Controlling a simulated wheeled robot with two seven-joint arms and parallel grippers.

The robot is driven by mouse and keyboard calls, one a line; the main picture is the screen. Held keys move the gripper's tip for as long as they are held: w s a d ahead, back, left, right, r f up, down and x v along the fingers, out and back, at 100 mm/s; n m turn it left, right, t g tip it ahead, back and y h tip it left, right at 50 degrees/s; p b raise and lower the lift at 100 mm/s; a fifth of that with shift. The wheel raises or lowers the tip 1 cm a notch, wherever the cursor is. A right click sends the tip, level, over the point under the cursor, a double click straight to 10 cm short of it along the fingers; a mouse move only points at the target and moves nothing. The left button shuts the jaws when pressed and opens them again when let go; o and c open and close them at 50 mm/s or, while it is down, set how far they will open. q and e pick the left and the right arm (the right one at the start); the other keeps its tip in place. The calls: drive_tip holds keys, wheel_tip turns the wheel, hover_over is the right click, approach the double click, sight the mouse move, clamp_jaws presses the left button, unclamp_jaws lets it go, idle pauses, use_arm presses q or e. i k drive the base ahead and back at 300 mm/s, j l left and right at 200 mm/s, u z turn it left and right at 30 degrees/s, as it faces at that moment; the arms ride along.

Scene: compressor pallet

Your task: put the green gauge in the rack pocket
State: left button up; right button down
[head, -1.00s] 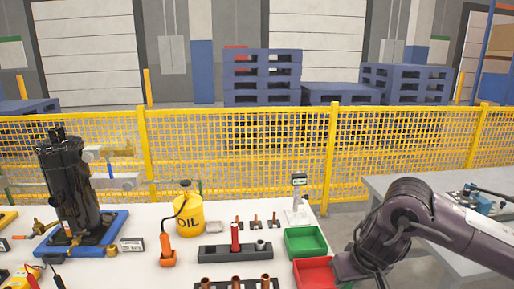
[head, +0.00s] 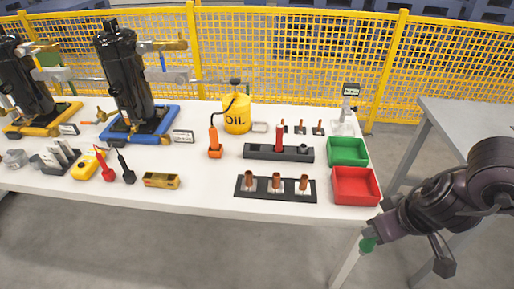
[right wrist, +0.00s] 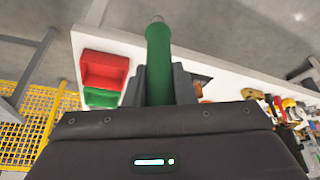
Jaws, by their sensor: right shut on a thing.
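The green gauge (right wrist: 158,62) is a green cylinder with a small metal tip, clamped between both fingers of my right gripper (right wrist: 159,84). In the head view, the green end of the gauge (head: 368,245) pokes out of my right gripper (head: 379,236), off the table's front right corner and below the red bin. The dark rack (head: 262,153) lies on the table behind the copper pieces. A red gauge (head: 279,145) stands upright in it, with a grey ring-like part (head: 303,148) to its right. My left gripper is not in view.
A red bin (head: 356,198) and a green bin (head: 348,161) stand at the table's right end. A black tray (head: 243,194) holds three copper pieces. A grey table (head: 470,120) is at right.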

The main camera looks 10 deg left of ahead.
sight(255, 153)
drive_tip(key=i+u, duration=0.25)
drive_tip(key=u, duration=0.2)
drive_tip(key=i+l+u, duration=0.15)
drive_tip(key=u, duration=0.35)
drive_tip(key=i+l+u, duration=0.25)
drive_tip(key=i+l, duration=0.8)
